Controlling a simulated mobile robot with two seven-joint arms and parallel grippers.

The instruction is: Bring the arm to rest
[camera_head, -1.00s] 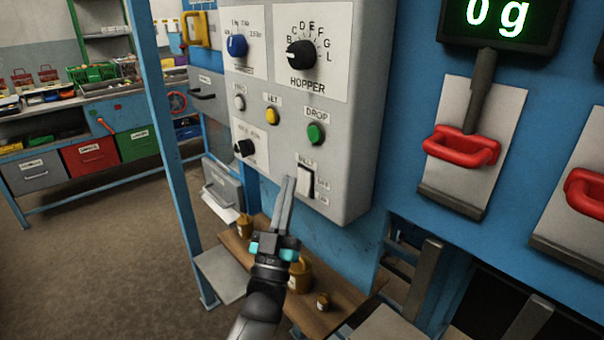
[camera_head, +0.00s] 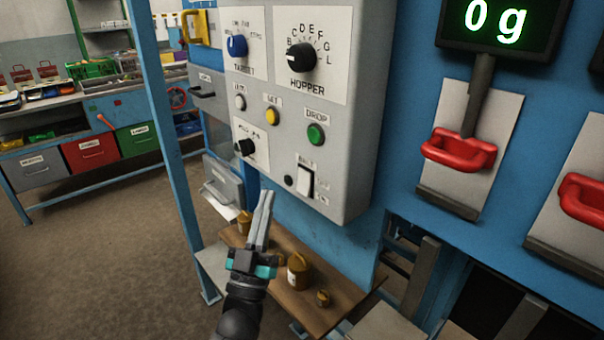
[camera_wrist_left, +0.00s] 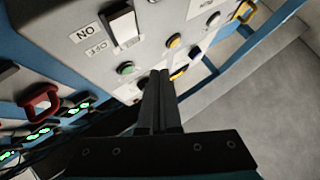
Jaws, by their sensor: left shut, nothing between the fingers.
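My left gripper (camera_head: 262,222) is shut and empty, its fingers pointing up just below the lower left edge of the grey control panel (camera_head: 350,170). It is apart from the panel in the head view. The white rocker switch (camera_head: 306,180) and a small dark round part (camera_head: 288,181) sit to the right of the fingertips. In the left wrist view the shut fingers (camera_wrist_left: 160,75) point toward the panel, with the rocker switch (camera_wrist_left: 122,24) and the green button (camera_wrist_left: 126,68) to their left. My right gripper is not in view.
A wooden shelf (camera_head: 318,300) with several small brown weights stands below the panel. A blue post (camera_head: 168,140) rises at the left. Red handles (camera_head: 458,150) and a display reading 0 g (camera_head: 497,22) are at the right. Open floor (camera_head: 95,260) lies at the left.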

